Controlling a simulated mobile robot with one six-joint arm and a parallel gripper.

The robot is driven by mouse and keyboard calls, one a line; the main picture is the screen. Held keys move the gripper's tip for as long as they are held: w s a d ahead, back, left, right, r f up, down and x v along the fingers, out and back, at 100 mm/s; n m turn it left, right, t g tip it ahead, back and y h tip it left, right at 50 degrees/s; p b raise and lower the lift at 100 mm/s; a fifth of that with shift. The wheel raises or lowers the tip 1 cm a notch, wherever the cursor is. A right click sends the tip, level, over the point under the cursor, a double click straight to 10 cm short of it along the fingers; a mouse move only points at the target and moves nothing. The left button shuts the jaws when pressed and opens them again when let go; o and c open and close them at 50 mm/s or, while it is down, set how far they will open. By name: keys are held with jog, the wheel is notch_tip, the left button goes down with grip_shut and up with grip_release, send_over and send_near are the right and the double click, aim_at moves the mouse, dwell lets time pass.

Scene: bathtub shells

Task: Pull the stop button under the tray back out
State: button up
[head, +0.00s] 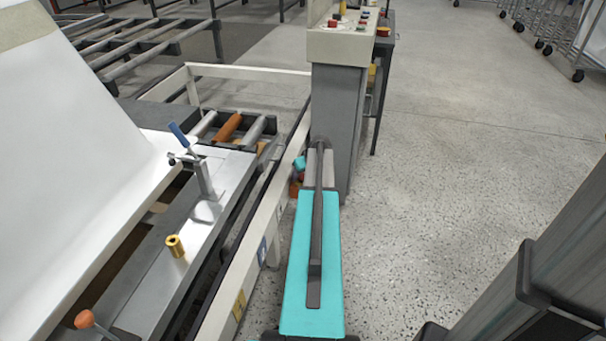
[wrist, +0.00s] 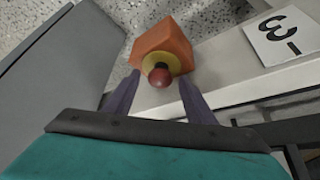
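The stop button (wrist: 160,77) shows in the wrist view as a dark red knob in front of a yellow disc. The disc is on an orange box (wrist: 163,43) beside a pale beam. My gripper (wrist: 158,82) has its two purple fingers apart, one on each side of the knob. A gap shows between each finger and the knob, and I cannot tell how far in the knob is pressed. In the head view, the orange box (head: 295,188) is a small patch beside the grey pedestal, mostly hidden by my turquoise arm. I cannot tell which part is the tray.
A grey pedestal (head: 336,110) with a beige control panel (head: 345,45) stands just beyond my arm. A pale rail (head: 243,255) and a machine bed with a white sheet (head: 70,130) lie to the left. A white number card (wrist: 285,35) is right of the button.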

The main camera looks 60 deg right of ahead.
jog(key=c, duration=1)
jog(key=shift+r, duration=0.35)
jog(key=o, duration=1.1)
jog(key=shift+c, duration=0.2)
jog(key=p+v, duration=0.3)
jog(key=v, duration=0.3)
